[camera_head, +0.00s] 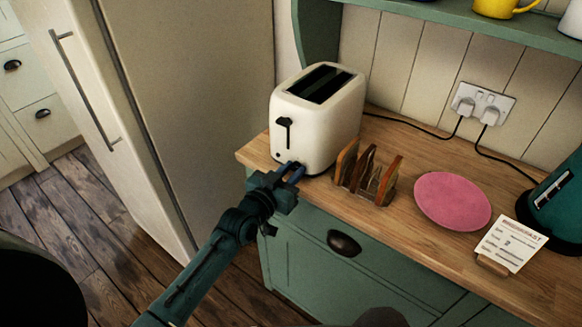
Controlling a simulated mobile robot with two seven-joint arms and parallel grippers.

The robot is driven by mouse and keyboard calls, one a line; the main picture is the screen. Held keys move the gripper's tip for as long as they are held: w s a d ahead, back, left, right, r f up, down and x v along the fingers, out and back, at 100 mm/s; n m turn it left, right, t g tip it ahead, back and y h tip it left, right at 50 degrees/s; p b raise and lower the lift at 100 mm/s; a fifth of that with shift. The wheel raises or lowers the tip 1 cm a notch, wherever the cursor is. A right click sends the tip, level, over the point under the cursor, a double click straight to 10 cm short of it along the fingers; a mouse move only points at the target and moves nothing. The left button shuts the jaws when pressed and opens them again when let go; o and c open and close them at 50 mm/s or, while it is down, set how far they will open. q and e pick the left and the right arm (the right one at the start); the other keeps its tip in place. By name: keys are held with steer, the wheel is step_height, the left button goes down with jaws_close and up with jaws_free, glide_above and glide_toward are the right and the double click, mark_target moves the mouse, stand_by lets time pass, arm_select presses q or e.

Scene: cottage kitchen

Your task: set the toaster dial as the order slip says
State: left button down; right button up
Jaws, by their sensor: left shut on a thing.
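The cream toaster (341,118) stands upright on the left end of the wooden counter, with two dark slots on top and a black lever (286,128) on its front. My left gripper (293,171) is at the low front of the toaster, shut on what seems to be the dial. The fingers hide the dial, so its setting cannot be read. The order slip (512,244) leans in a small wooden holder at the right. Its heading looks like "BREAKFAST", with several smaller lines too small to read surely. My right gripper is not in view.
A wooden toast rack (367,176) stands close to the right of the toaster. A pink plate (452,201) lies beyond it. A teal appliance (561,201) is at the right edge. Cords run to the wall socket (483,103). A tall fridge (195,100) stands left of the counter.

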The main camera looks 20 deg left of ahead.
arm_select(q)
steer(key=shift+n, duration=0.5)
steer(key=c, duration=1.3)
jaws_free()
steer(key=shift+o, duration=0.2)
steer(key=v, duration=1.3)
steer(key=shift+b, duration=0.3)
